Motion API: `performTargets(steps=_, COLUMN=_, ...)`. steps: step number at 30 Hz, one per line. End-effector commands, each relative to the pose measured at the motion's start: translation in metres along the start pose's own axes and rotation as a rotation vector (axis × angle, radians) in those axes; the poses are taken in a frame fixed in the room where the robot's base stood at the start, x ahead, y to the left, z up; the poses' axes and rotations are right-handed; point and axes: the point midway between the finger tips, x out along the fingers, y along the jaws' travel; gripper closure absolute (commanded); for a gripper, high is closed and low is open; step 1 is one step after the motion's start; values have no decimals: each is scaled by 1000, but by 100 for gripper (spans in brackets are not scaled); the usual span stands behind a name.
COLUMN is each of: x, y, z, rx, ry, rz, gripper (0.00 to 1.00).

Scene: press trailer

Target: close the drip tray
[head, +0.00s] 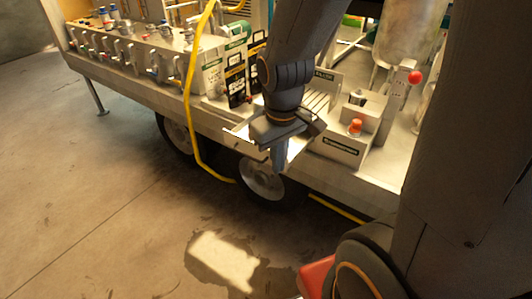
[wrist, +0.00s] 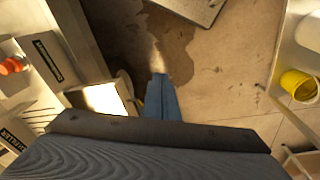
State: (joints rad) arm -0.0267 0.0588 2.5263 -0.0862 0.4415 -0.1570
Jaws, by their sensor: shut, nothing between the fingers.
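The drip tray (head: 238,133) is a pale, shallow metal tray sticking out from the front edge of the trailer deck, above a wheel. In the wrist view, the tray (wrist: 104,98) is brightly lit and lies left of my fingers. My gripper (head: 278,166) points down with its blue fingers shut and empty, at the tray's outer side. In the wrist view, the gripper (wrist: 160,82) reaches past the tray's outer edge over the floor. My gripper and arm hide the tray's middle in the head view. I cannot tell whether the fingers touch it.
A box with an orange-red knob (head: 355,127) stands right of the tray on the deck. A yellow hose (head: 190,110) hangs over the trailer's side on the left. A yellow bucket (wrist: 298,84) is at the right in the wrist view. The floor (head: 90,210) in front is open, with a wet patch.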

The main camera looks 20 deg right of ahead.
Motion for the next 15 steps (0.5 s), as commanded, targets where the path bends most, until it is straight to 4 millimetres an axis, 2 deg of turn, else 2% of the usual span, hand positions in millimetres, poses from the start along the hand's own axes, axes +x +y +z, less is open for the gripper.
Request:
performTargets(steps=1, x=12, y=1, z=-9, rx=-144, ry=-11, rz=17, gripper=100)
performTargets(steps=9, x=64, y=12, z=-71, rx=-1171, ry=-117, rz=141, gripper=100)
performTargets(steps=12, x=78, y=13, z=-93, rx=-1489, ry=-167, rz=177, gripper=100)
performTargets(steps=15, x=87, y=14, z=-110, rx=-1723, ry=-214, rz=203, gripper=100)
